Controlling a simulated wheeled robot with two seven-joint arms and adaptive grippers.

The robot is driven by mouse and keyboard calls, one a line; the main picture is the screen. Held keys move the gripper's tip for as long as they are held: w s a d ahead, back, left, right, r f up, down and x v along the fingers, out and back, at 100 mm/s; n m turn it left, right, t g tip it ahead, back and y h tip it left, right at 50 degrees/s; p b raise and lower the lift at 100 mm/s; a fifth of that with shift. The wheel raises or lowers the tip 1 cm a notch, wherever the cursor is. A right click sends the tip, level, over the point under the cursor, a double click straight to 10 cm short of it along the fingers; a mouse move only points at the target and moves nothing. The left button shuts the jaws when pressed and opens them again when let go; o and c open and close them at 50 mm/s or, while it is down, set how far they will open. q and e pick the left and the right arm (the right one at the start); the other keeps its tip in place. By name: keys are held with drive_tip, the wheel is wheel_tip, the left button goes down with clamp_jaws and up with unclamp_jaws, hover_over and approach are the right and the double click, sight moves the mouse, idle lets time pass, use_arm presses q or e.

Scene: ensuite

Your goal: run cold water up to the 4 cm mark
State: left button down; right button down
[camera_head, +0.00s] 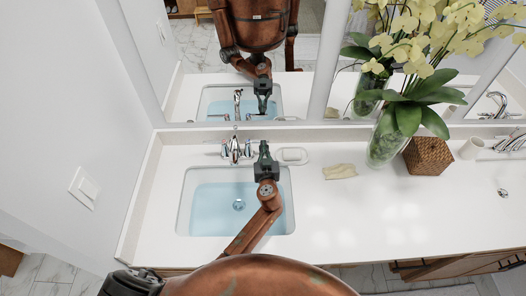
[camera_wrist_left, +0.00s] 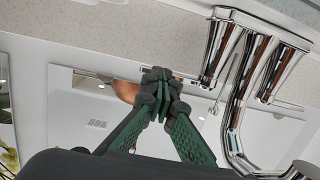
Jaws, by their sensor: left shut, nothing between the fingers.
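The left sink basin (camera_head: 184,215) holds pale blue water, with the drain (camera_head: 239,205) visible through it. No depth mark can be made out. The chrome faucet (camera_head: 235,150) stands behind the basin, with a handle on each side of its spout; I cannot tell whether water flows. My left gripper (camera_head: 264,148) is shut and empty, just right of the faucet near the right handle, above the basin's back edge. In the left wrist view its fingertips (camera_wrist_left: 160,82) meet, and the chrome faucet (camera_wrist_left: 235,110) rises to their right, apart from them. My right gripper is out of view.
A white soap dish (camera_head: 292,156) lies right of my gripper, close to it. A mirror is behind. The front counter right of the basin is clear.

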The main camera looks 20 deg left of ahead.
use_arm(q)
drive_tip(key=shift+a, duration=0.1)
idle(0.3)
drive_tip(key=shift+s, duration=0.25)
drive_tip(key=v, duration=0.7)
drive_tip(key=shift+d, duration=0.2)
